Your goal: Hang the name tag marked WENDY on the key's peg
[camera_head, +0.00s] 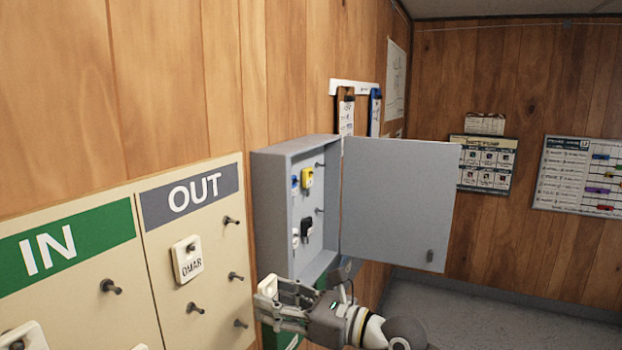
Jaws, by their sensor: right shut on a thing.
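My right gripper (272,302) is shut on a small white tag (267,285) just below the grey key cabinet (278,218). No name can be read on this tag, so I cannot tell whether it is WENDY. The cabinet hangs on the wall with its door (396,200) swung open to the right. Inside are pegs, a yellow-headed item (307,178), a black-headed item (306,228), a small blue item (295,182) and white tags or items (295,238). Some pegs look bare. My left gripper is not in view.
The IN/OUT board (218,270) is on the wall to the left, with an OMAR tag (187,259) on a peg under OUT and several bare pegs. The open cabinet door stands out above my right arm. Clipboards (346,115) hang behind the cabinet.

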